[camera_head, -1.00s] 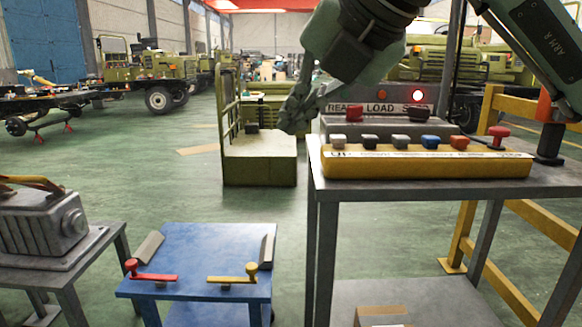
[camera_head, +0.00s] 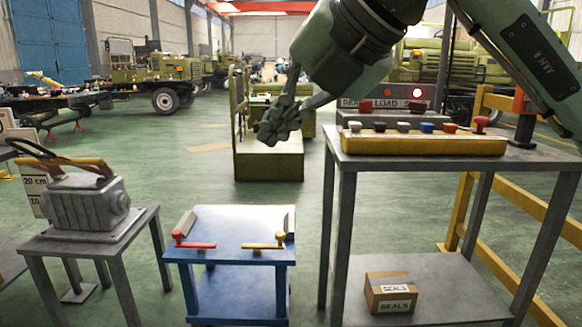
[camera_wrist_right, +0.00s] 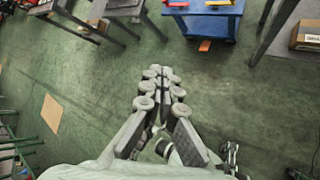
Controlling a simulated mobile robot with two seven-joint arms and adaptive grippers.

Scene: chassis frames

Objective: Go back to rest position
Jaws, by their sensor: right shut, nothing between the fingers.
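My right gripper (camera_head: 276,138) hangs in the air left of the control table, shut and empty. It sits in front of the green seat-like block (camera_head: 268,163). In the right wrist view my right gripper (camera_wrist_right: 160,78) has its fingers together above bare green floor, with nothing between them. My right arm comes in from the upper right of the head view. My left gripper is not in view.
A grey table (camera_head: 450,155) holds a yellow button box (camera_head: 425,144); a SEALS carton (camera_head: 390,293) lies on its lower shelf. A blue cart (camera_head: 235,240) with red and yellow levers stands left of it. A grey table (camera_head: 75,248) bears a metal casting (camera_head: 85,205). Green floor lies open behind.

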